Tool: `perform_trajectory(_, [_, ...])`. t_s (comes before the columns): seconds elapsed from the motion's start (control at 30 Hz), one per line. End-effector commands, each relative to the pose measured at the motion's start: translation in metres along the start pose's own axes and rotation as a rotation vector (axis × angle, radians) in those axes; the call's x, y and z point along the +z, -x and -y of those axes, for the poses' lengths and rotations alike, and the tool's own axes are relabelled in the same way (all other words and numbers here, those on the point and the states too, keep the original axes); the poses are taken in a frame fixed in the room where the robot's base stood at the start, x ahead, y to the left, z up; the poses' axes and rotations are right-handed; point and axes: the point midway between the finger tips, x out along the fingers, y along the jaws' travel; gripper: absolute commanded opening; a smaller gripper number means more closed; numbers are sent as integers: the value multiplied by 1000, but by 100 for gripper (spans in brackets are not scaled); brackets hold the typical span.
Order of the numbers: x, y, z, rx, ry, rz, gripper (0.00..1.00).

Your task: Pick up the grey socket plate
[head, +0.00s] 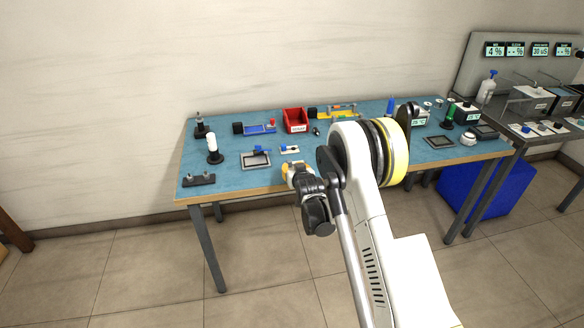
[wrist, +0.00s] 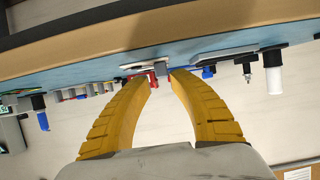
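My gripper (wrist: 160,74) has two yellow fingers spread apart with nothing between them, so it is open. In the head view it (head: 291,167) is at the table's front edge, partly hidden by my wrist. A small light-grey plate (head: 289,149) with a blue part on it lies on the table just beyond the fingertips. It is likely the socket plate, but it is too small to be sure. In the upside-down wrist view a light plate (wrist: 146,65) appears close to the fingertips, apart from them as far as I can tell.
A grey-framed tray (head: 256,161) lies left of the plate, with a white cylinder on a stand (head: 214,146) and a dark block (head: 198,180) farther left. A red bin (head: 296,121) stands behind.

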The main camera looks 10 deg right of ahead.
Motion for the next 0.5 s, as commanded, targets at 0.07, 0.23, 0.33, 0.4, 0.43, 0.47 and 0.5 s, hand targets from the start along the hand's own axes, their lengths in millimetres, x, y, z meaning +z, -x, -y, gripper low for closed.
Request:
perform_trajectory(0.07, [2,-9,0,0,0,0,25])
perform_trajectory(0.23, [4,-37,2,0,0,0,25])
perform_trajectory(0.33, [2,-48,2,-1,0,0,25])
perform_trajectory(0.4, [1,-51,2,-1,0,0,25])
perform_trajectory(0.43, [0,-52,2,-1,0,0,25])
perform_trajectory(0.47, [0,-52,2,-1,0,0,25])
perform_trajectory(0.5, [0,-51,2,-1,0,0,25])
